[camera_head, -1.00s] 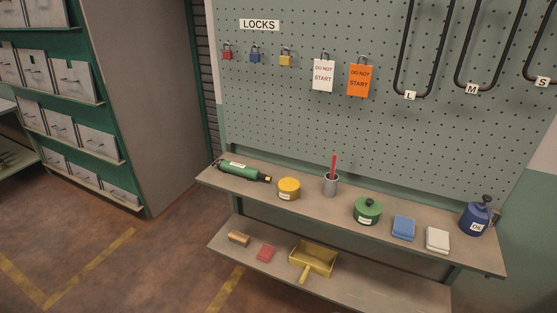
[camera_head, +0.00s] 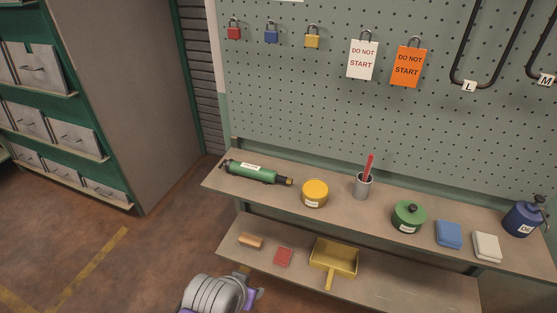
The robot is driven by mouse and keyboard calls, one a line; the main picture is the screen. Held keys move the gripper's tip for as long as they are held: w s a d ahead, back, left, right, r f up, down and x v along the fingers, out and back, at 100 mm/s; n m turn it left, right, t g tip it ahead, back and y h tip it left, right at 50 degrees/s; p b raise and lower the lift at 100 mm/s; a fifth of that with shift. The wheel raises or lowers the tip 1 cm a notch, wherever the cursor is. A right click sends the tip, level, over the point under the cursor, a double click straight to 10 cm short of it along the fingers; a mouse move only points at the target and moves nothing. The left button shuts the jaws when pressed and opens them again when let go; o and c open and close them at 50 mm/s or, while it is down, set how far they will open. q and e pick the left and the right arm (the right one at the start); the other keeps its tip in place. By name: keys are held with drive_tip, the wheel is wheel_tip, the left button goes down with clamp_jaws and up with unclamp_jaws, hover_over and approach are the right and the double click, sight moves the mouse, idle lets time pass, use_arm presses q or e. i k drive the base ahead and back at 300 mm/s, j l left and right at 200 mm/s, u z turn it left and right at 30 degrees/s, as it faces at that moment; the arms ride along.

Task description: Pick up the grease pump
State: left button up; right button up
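A green cylindrical tool with a white label and a dark, narrow nozzle end, looking like the grease pump (camera_head: 253,172), lies on its side at the left end of the upper shelf (camera_head: 330,205). Its label is too small to read. A blue can with a dark pump top (camera_head: 522,218) stands upright at the right end of that shelf; its label seems to read oil. No gripper fingers can be made out.
Between them stand a yellow tin (camera_head: 315,194), a grey cup with a red stick (camera_head: 363,187), a green lidded pot (camera_head: 408,217), a blue block (camera_head: 449,234) and a white block (camera_head: 487,247). The lower shelf holds a yellow dustpan (camera_head: 334,258). A drawer cabinet (camera_head: 150,110) stands left; open floor lies before it.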

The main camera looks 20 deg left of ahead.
sight(237, 168)
drive_tip(key=i+j+z, duration=0.25)
drive_tip(key=j+z, duration=0.55)
drive_tip(key=i+j+z, duration=0.15)
drive_tip(key=j, duration=0.5)
drive_tip(key=j+z, duration=0.15)
drive_tip(key=j, duration=0.5)
